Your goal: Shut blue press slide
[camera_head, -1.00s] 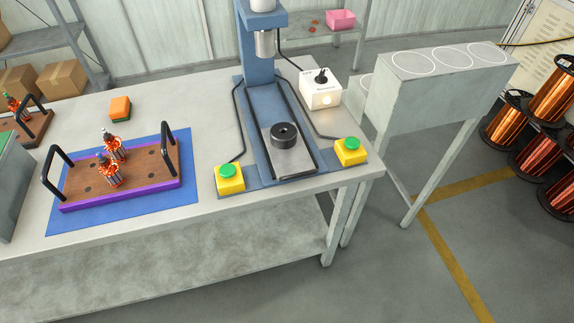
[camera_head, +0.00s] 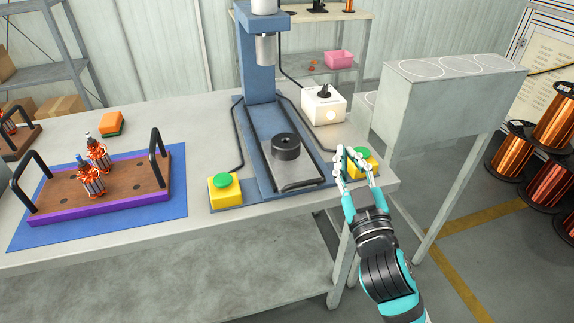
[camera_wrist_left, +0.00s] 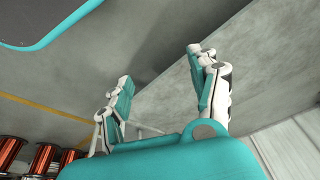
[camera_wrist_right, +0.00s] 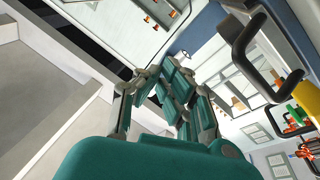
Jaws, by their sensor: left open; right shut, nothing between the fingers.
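The blue press (camera_head: 258,72) stands on the table, its ram (camera_head: 266,50) raised above the base. Its slide (camera_head: 296,173) is drawn out toward the table's front edge, with a bar handle (camera_head: 303,186) at its near end. A dark round fixture (camera_head: 286,146) with a central hole sits on the slide. My right gripper (camera_head: 352,160) is shut and empty, right of the slide, partly covering the right yellow button box (camera_head: 366,162). My left gripper (camera_wrist_left: 162,70) is open and empty; it shows only in the left wrist view, near a grey panel.
The left yellow button box (camera_head: 225,190) stands left of the slide. A white control box (camera_head: 324,105) is behind it on the right. A purple-edged tray (camera_head: 120,195) with armatures lies on a blue mat (camera_head: 180,200). A grey stand (camera_head: 440,100) is close right of the table.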

